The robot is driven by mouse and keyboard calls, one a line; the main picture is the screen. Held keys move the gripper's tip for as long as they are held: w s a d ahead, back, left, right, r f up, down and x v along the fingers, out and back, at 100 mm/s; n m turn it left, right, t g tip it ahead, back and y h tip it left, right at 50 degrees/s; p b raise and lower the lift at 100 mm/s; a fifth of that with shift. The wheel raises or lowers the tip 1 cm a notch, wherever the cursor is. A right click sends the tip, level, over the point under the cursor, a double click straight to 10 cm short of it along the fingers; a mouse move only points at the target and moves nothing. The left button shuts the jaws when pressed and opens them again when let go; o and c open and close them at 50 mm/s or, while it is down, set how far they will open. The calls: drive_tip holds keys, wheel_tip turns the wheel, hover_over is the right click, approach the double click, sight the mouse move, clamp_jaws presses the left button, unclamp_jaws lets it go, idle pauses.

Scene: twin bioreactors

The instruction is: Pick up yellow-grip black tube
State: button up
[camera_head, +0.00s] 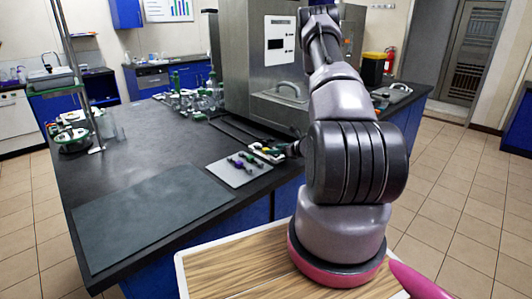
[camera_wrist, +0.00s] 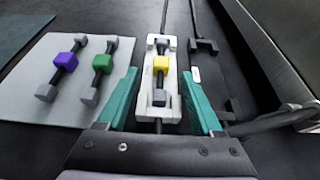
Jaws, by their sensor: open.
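The yellow-grip black tube (camera_wrist: 161,67) lies lengthwise in a white holder (camera_wrist: 148,98) in the wrist view. It has a yellow block at its middle and dark grey end pieces. My gripper (camera_wrist: 160,98) is open, its two teal fingers apart on either side of the white holder, with nothing held between them. Whether the fingertips are level with the tube or above it, I cannot tell. In the head view my arm reaches over the bench's right edge, and the gripper is mostly hidden behind it.
A grey mat (camera_wrist: 22,92) left of the holder bears a purple-grip tube (camera_wrist: 66,60) and a green-grip tube (camera_wrist: 102,64). A black holder (camera_wrist: 207,75) lies just right. A large steel machine (camera_head: 255,70) stands behind. A dark flat mat (camera_head: 145,215) lies on the bench at front left.

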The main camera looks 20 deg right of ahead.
drive_tip(key=shift+x, duration=2.7)
drive_tip(key=shift+d, duration=0.1)
clamp_jaws()
